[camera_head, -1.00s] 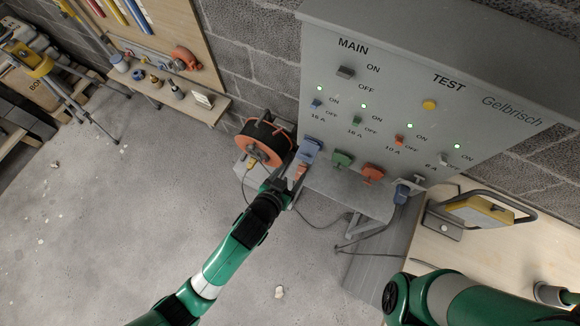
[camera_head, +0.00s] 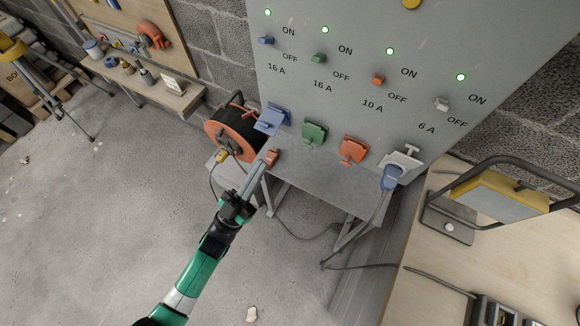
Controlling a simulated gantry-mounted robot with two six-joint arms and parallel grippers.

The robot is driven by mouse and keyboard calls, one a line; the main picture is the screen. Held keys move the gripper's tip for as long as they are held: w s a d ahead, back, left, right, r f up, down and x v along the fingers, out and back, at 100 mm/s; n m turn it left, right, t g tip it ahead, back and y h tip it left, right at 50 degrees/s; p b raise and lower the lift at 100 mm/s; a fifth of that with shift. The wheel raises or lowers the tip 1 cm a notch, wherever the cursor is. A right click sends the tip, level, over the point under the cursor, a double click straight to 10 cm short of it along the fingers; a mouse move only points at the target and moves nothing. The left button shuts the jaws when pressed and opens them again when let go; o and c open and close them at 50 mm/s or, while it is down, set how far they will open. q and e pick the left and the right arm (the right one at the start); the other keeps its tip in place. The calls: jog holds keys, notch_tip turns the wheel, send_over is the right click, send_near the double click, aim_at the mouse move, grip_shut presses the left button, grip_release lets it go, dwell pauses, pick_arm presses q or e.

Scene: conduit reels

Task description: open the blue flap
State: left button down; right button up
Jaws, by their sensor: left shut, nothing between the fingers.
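The blue flap (camera_head: 271,120) is on the front of the grey panel, at the left end of a row of coloured socket covers, under the left 16 A switch. It looks closed. My left gripper (camera_head: 264,167) is below the flap, its long grey fingers together and pointing up toward the panel. Its tips are apart from the flap in the picture. A small orange-red piece (camera_head: 271,157) shows right at the fingertips; I cannot tell whether they touch it. My right gripper is out of view.
Green (camera_head: 314,132) and red (camera_head: 352,150) flaps sit right of the blue one, then an open grey socket with a blue plug (camera_head: 391,177) and cable. An orange cable reel (camera_head: 232,133) stands close left. A work lamp (camera_head: 490,195) is on the right bench.

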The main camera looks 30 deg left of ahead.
pick_arm(q)
jog(key=s+a+f+n+y+b, duration=0.15)
jog(key=a+f+y+b, duration=0.3)
jog(key=f, duration=0.65)
jog(key=n+b, duration=0.1)
jog(key=b, duration=0.3)
send_near(268, 120)
notch_tip(268, 120, up, 5)
jog(key=w, duration=0.2)
jog(key=shift+w+d+r+y, duration=0.15)
jog(key=shift+d+r+y, duration=0.1)
jog(key=shift+d+y, duration=0.15)
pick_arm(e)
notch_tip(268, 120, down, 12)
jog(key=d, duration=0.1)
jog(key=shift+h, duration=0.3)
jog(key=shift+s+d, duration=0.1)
